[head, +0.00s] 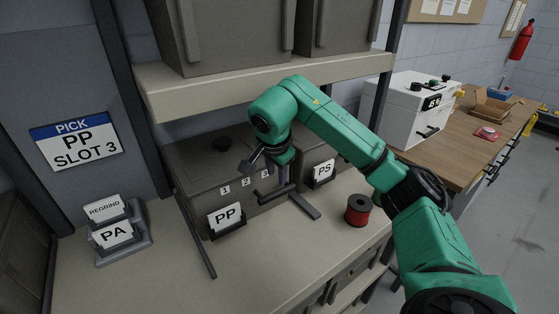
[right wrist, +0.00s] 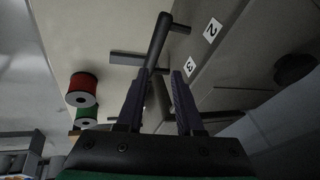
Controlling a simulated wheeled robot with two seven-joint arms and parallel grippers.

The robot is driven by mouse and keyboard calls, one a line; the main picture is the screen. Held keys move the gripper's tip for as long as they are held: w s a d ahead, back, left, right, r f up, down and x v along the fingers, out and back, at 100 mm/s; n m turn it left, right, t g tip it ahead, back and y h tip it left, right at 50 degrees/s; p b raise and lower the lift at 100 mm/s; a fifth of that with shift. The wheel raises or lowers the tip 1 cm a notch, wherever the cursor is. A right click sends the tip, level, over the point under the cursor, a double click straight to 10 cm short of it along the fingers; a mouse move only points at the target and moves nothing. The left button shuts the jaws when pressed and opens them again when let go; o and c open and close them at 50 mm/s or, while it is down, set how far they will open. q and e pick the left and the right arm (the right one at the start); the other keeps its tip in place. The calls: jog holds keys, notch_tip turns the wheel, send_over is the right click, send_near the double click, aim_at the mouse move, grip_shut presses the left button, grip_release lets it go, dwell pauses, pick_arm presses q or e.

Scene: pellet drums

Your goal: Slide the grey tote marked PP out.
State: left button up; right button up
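The grey tote marked PP (head: 195,190) stands on the shelf in the head view. It has a white PP card (head: 225,216) at its front and small number labels along its upper front. A dark bar handle (head: 269,197) juts out near its right front; it also shows in the right wrist view (right wrist: 158,40). My right gripper (head: 279,184) is in front of the tote's right part, at this handle. In the right wrist view its fingers (right wrist: 161,75) are apart, with the handle's near end close to the left fingertip. My left gripper is out of view.
A tote marked PS (head: 318,160) stands to the right. A red spool (head: 358,209) sits on the shelf at right. Card holders marked REGRIND and PA (head: 118,235) stand at left. A dark rail (head: 196,240) runs left of the PP tote. A sign (head: 76,141) reads PICK PP SLOT 3.

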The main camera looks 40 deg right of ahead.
jog(key=shift+g+h, duration=0.4)
jog(key=shift+h, duration=0.1)
jog(key=d+x, duration=0.1)
jog(key=x, duration=0.3)
jog(key=d+x, duration=0.1)
jog(key=x, duration=0.4)
jog(key=s+d+p+x, duration=0.1)
jog(key=x, duration=0.3)
jog(key=shift+r, duration=0.25)
jog(key=shift+w+d+f, duration=0.1)
jog(key=shift+w+f, duration=0.05)
jog(key=shift+f, duration=0.2)
grip_shut()
